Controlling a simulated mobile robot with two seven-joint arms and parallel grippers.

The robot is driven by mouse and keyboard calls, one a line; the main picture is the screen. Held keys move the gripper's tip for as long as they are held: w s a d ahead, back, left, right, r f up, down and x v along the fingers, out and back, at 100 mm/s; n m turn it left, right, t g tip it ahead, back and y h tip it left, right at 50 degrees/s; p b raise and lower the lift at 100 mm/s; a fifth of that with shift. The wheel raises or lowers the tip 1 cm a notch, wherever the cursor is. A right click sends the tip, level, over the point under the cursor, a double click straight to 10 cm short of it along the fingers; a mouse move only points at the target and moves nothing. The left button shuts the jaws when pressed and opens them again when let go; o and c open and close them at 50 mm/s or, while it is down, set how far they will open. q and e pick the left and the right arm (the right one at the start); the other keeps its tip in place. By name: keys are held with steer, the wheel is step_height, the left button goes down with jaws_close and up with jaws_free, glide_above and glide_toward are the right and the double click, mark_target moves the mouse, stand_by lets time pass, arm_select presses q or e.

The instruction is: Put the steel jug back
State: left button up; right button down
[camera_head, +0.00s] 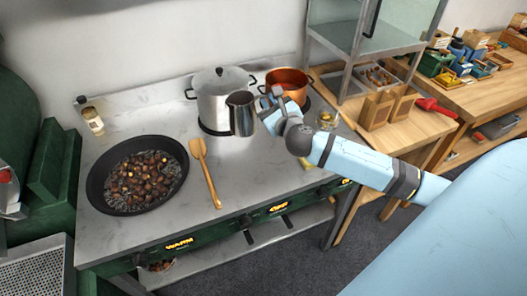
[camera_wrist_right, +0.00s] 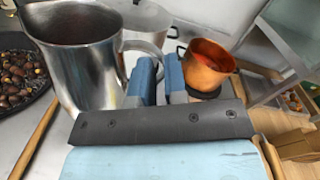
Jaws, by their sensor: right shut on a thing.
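The steel jug (camera_head: 241,114) is upright in front of the large steel pot in the head view. It also fills the upper left of the right wrist view (camera_wrist_right: 85,65). My right gripper (camera_head: 268,110) comes in from the right and is shut on the jug's handle, with its blue fingers (camera_wrist_right: 160,82) on the handle. Whether the jug's base touches the stove top is hard to tell. My left gripper is not in view.
A lidded steel pot (camera_head: 222,90) and a copper pot (camera_head: 287,82) stand behind. A pan of chestnuts (camera_head: 100,185) sits left, with a wooden spatula (camera_head: 205,172) beside it. A bottle (camera_head: 93,122) stands at the back left. The stove's front middle (camera_head: 245,180) is clear.

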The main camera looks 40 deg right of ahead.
step_height(320, 180, down, 16)
steer(key=b, duration=0.3)
steer(key=shift+f+b, duration=0.25)
steer(key=shift+b, duration=0.1)
steer(key=c, duration=1.2)
jaws_free()
steer(key=shift+o, duration=0.2)
steer(key=s, duration=0.4)
steer(key=s+a, duration=0.1)
steer(key=s, duration=0.3)
steer(key=s+a+b, duration=0.1)
steer(key=s, duration=0.2)
steer(key=shift+s+a, duration=0.1)
steer(key=shift+s, duration=0.3)
